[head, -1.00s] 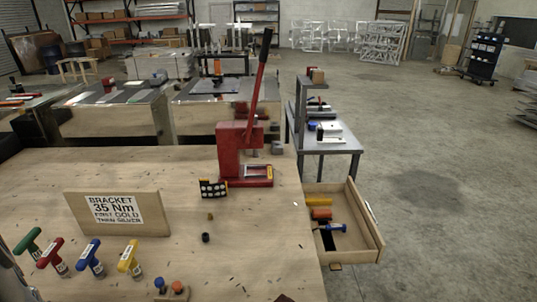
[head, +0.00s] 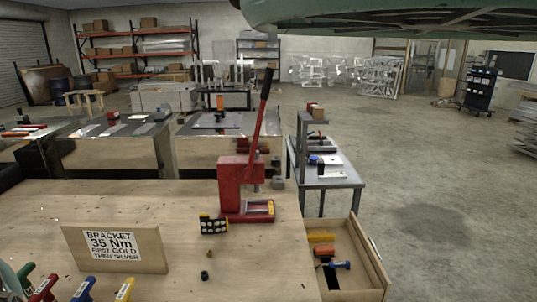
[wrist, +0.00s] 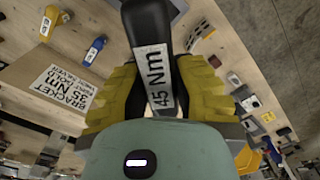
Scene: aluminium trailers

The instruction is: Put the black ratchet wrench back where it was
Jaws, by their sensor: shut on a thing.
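A black ratchet wrench (wrist: 148,25) with a white "45 Nm" label fills the upper middle of the wrist view. My gripper (wrist: 158,85) has its yellow ribbed fingers on both sides of the handle and is shut on it. The wrench's far end runs out of the top of the picture. The gripper and wrench are not seen in the head view. An open wooden drawer (head: 376,268) at the workbench's right side holds a yellow piece, an orange-red piece and a blue-handled tool, beside a dark patch.
The wooden workbench (head: 190,262) carries a red lever press (head: 232,190), a sign (head: 112,248) reading "BRACKET 35 Nm" and several coloured T-handles (head: 84,290). A small black-and-yellow block (head: 213,226) stands by the press. Floor right of the drawer is clear.

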